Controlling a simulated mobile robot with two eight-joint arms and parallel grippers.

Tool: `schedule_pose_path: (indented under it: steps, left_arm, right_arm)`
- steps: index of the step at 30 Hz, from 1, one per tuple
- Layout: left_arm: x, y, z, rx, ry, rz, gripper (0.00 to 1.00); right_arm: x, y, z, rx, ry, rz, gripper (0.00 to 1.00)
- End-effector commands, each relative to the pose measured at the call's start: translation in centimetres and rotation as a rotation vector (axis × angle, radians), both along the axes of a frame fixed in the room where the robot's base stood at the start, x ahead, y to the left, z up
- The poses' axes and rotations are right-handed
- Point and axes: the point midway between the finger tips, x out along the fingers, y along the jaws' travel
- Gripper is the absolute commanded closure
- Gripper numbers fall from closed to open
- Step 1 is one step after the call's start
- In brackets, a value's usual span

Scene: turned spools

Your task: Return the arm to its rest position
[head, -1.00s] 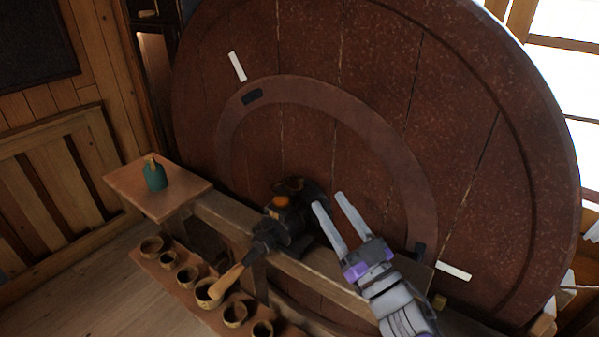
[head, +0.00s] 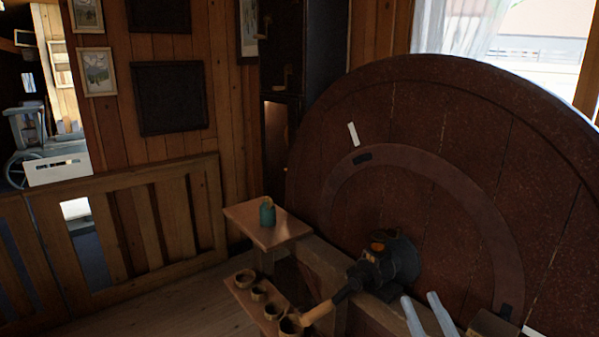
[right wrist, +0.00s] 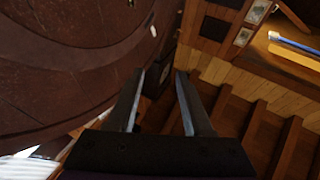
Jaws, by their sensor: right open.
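My right gripper (head: 429,316) shows at the bottom of the head view, right of centre. Only its two pale fingers are in the picture; they stand apart with nothing between them. In the right wrist view the same gripper (right wrist: 158,80) is open and empty. Its fingers point toward wood-panelled surfaces. In the head view the gripper is to the right of a dark spindle mechanism (head: 395,262) with a wooden handle (head: 318,312). I cannot tell how close they are. My left gripper is not in view.
A large reddish-brown wooden disc (head: 470,150) fills the right side. A small wooden shelf (head: 245,222) holds a teal container (head: 267,213). Several round cups, such as one cup (head: 246,278), stand on a lower board. A slatted wooden fence (head: 145,215) bounds the left; floor shows in front of it.

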Motion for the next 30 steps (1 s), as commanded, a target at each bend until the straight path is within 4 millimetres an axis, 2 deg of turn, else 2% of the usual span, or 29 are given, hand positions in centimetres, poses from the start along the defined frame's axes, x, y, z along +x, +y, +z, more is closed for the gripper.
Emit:
schedule_pose_path:
  steps: [5, 8, 10, 13, 15, 19, 24, 27, 30]
  left_arm:
    - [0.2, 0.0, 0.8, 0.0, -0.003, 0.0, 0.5]
    - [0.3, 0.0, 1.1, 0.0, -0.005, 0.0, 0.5]
    - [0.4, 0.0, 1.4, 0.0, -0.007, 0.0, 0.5]
    - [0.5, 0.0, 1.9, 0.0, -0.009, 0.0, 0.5]
    - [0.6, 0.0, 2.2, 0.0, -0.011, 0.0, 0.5]
    - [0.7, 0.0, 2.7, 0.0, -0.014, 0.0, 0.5]
    - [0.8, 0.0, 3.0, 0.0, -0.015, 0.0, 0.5]
    - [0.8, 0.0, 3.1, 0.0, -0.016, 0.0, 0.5]
    - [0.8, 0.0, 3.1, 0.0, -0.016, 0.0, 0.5]
  right_arm:
    - [0.5, -2.3, -3.5, 0.022, 0.193, -0.179, 0.49]
    - [0.1, -3.3, -6.7, 0.027, 0.35, -0.267, 0.49]
    - [-0.7, -3.6, -9.5, 0.023, 0.488, -0.314, 0.49]
    - [-2.9, -3.1, -14.2, 0.006, 0.723, -0.347, 0.49]
    - [-5.1, -2.2, -17.4, -0.014, 0.894, -0.338, 0.49]
    - [-9.5, 0.2, -21.9, -0.068, 1.169, -0.266, 0.49]
    - [-13.9, 2.7, -24.7, -0.121, 1.383, -0.163, 0.49]
    - [-15.0, 3.2, -25.3, -0.136, 1.433, -0.133, 0.49]
    - [-15.3, 3.4, -25.4, -0.14, 1.444, -0.126, 0.49]
